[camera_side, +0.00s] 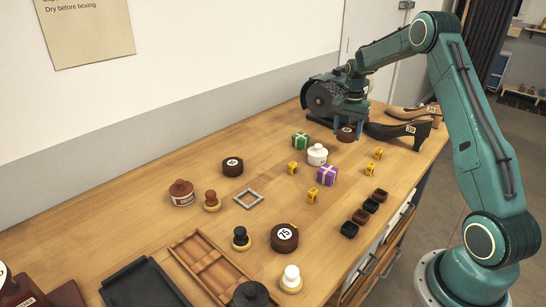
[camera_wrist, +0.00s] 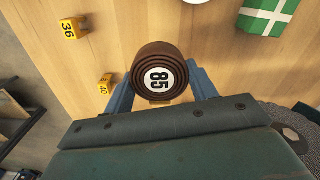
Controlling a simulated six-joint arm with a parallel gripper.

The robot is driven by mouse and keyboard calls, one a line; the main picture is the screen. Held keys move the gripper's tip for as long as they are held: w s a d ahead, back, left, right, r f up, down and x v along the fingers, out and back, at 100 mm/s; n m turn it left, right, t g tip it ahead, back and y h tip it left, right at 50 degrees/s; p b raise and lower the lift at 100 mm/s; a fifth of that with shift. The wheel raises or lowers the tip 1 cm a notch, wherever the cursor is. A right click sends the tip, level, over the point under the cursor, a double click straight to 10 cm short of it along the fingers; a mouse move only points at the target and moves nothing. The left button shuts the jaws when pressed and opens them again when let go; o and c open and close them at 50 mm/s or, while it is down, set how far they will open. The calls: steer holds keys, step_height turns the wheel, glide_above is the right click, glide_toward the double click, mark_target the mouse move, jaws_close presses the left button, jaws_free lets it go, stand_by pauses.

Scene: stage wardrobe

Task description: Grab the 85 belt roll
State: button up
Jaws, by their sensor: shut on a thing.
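The 85 belt roll (camera_wrist: 160,78) is a brown coil with a white round label reading 85. It sits between the two blue fingers of my gripper (camera_wrist: 160,92) in the wrist view, and the fingers are shut on its sides. In the side view the belt roll (camera_side: 346,134) shows under my gripper (camera_side: 348,122), at the far end of the wooden table. I cannot tell whether its underside touches the table. Other brown belt rolls stand apart, one marked 75 (camera_side: 284,240) and one that seems to read 45 (camera_side: 232,167).
A green gift box (camera_side: 300,141), a white jar (camera_side: 317,155) and yellow number blocks (camera_side: 292,168) are nearby. A wooden tray (camera_side: 188,246) lies nearer.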

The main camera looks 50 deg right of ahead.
mark_target(347, 129)
step_height(347, 129, up, 14)
stand_by(0.4)
steer(key=shift+a, duration=0.1)
stand_by(0.4)
